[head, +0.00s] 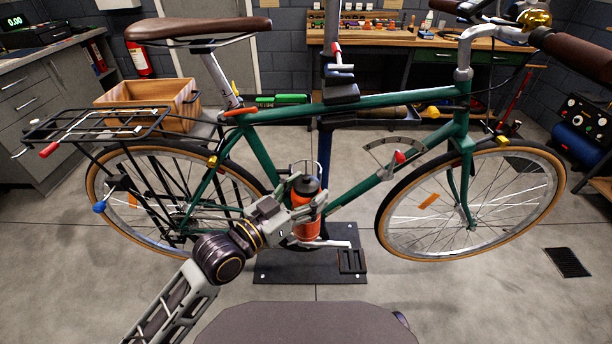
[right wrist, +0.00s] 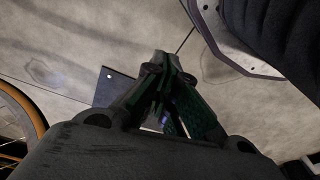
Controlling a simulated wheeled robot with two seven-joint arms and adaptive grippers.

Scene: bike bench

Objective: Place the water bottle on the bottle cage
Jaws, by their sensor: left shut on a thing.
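The water bottle (head: 306,228) is orange with a dark cap and stands roughly upright in front of the green bike frame. My left gripper (head: 303,193) is shut around its upper part. The bottle cage (head: 304,163) shows as a thin wire loop just behind and above the cap, at the bike's frame; the rest is hidden behind bottle and gripper. I cannot tell whether the bottle touches the cage. My right gripper (right wrist: 160,75) shows only in the right wrist view. Its fingers meet at the tips, with nothing seen between them, above the floor.
The green bike (head: 390,100) is held on a repair stand with a dark base plate (head: 270,268). A pedal (head: 352,261) is low, right of the bottle. A wooden crate (head: 150,97) stands behind the rear rack (head: 95,123). The floor in front is clear.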

